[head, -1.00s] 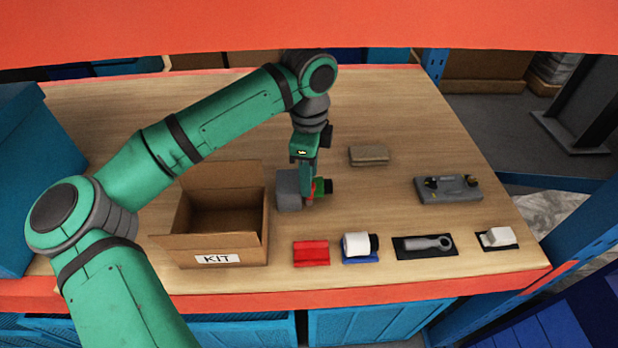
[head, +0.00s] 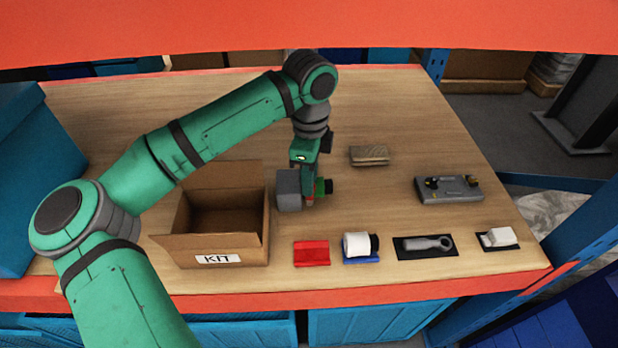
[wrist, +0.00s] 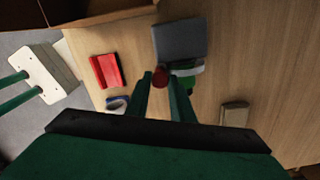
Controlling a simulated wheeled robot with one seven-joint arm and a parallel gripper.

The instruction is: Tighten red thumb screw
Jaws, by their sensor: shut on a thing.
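The red thumb screw (wrist: 160,77) shows in the wrist view between my fingertips, beside a grey block (head: 288,190). The block also shows in the wrist view (wrist: 180,40). A green part with a dark end (head: 323,187) sits on the block's right side; in the wrist view it has a white band (wrist: 187,70). My gripper (head: 309,200) points down at the block's right side, its fingers shut on the screw. In the wrist view my gripper (wrist: 161,82) covers part of the green part. The screw is mostly hidden in the head view.
An open cardboard box marked KIT (head: 218,259) stands left of the block. In front lie a red holder (head: 311,253), a white roll on blue (head: 356,244), a wrench on a black mat (head: 428,243) and a white piece (head: 498,237). A brown block (head: 369,155) and grey fixture (head: 449,189) stand right.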

